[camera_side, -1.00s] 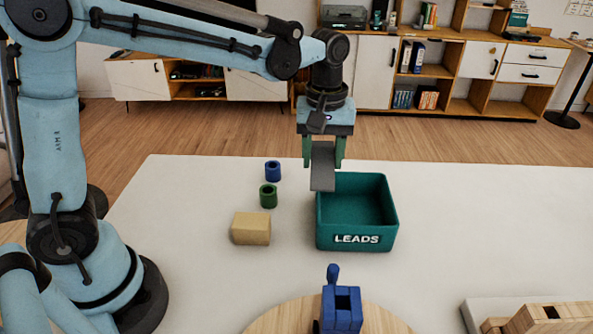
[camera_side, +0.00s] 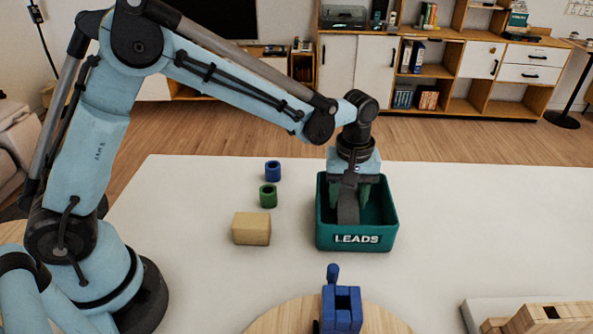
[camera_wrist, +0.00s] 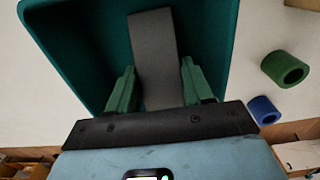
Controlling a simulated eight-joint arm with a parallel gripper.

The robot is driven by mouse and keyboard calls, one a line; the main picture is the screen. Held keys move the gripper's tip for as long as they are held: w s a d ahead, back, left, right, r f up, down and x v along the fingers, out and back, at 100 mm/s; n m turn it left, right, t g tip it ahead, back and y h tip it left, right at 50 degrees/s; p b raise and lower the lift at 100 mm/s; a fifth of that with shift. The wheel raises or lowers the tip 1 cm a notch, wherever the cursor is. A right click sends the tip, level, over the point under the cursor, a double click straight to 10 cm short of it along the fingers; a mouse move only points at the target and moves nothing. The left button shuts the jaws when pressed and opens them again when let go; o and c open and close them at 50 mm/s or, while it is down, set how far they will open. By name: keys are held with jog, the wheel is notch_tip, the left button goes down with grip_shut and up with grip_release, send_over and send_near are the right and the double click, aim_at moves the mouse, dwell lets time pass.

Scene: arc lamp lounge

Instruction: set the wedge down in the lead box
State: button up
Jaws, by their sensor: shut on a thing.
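The wedge (camera_side: 348,205) is a dark grey slab, held upright between the green fingers of my gripper (camera_side: 354,190). The lead box (camera_side: 358,238) is a teal open-topped box marked LEADS on its front. My gripper is inside the box's opening, with the wedge's lower end down in the box. In the wrist view the wedge (camera_wrist: 155,55) lies between the two fingertips (camera_wrist: 158,88), over the interior of the teal box (camera_wrist: 75,45). Whether the wedge touches the box floor cannot be told.
A tan block (camera_side: 251,229), a green ring (camera_side: 268,196) and a blue ring (camera_side: 273,171) stand left of the box. A blue vise-like object (camera_side: 342,308) stands on a round wooden board in front. A wooden item (camera_side: 545,318) sits at the right front. The table right of the box is clear.

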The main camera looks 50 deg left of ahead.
jog(key=shift+f, duration=0.8)
jog(key=shift+f, duration=0.15)
jog(key=o, duration=1.1)
